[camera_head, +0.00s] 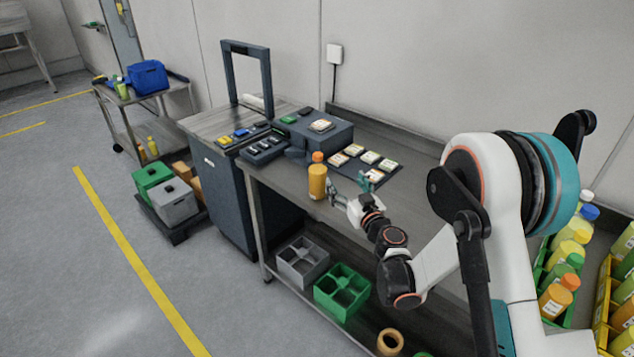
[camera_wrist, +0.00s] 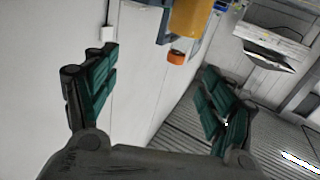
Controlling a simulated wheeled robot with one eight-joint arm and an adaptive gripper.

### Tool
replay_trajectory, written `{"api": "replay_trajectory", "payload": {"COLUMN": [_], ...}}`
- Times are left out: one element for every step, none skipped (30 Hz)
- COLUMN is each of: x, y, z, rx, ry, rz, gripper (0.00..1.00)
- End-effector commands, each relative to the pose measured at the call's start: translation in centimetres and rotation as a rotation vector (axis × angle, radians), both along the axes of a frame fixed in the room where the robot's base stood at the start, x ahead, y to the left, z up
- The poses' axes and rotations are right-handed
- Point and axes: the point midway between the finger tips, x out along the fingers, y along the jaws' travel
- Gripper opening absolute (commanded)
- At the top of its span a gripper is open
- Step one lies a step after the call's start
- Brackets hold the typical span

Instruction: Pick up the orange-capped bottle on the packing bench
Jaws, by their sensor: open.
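The orange-capped bottle (camera_head: 317,182) stands upright near the front edge of the packing bench (camera_head: 290,195), its body yellow-orange. My gripper (camera_head: 351,182) is to the right of the bottle, with its fingers spread and nothing between them. In the wrist view, the bottle (camera_wrist: 188,18) shows inverted at the top, with its orange cap (camera_wrist: 176,57) pointing down the picture. It lies beyond the open green-padded fingers (camera_wrist: 160,68), apart from them. The bottle's lower part is cut off in that view.
A dark mat with several label cards (camera_head: 369,157) and a dark box (camera_head: 318,130) lie behind the bottle. A dark tray (camera_head: 263,150) is to its left. Grey (camera_head: 302,262) and green (camera_head: 342,292) divided bins sit on the lower shelf. Crates of bottles (camera_head: 565,255) stand at right.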

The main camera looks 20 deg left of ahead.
Motion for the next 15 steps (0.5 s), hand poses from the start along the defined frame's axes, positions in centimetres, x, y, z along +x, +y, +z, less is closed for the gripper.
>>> {"api": "replay_trajectory", "payload": {"x": [-0.5, -0.7, -1.0, -1.2, -1.3, -1.4, -1.3, -1.1, -0.8, -0.5, -0.1, 0.4, 0.9, 1.3, 1.9], "y": [0.9, 1.3, 1.7, 1.9, 2.2, 2.4, 2.6, 2.9, 3.3, 3.6, 4.0, 4.5, 5.0, 5.4, 5.9], "z": [-1.2, -1.8, -2.4, -2.8, -3.1, -3.4, -3.6, -3.7, -3.7, -3.8, -3.8, -3.8, -3.8, -3.8, -3.8], "rx": [-0.004, -0.005, -0.007, -0.008, -0.008, -0.01, -0.011, -0.011, -0.011, -0.011, -0.011, -0.011, -0.011, -0.011, -0.011], "ry": [0.005, 0.008, 0.011, 0.013, 0.016, 0.017, 0.018, 0.019, 0.019, 0.019, 0.019, 0.019, 0.019, 0.019, 0.019], "rz": [0.025, 0.038, 0.05, 0.058, 0.065, 0.071, 0.074, 0.075, 0.077, 0.077, 0.077, 0.077, 0.076, 0.076, 0.076], "gripper": [0.76, 0.76, 0.76, 0.76, 0.76, 0.76, 0.76, 0.76, 0.76, 0.76, 0.76, 0.76, 0.76, 0.76, 0.76]}}
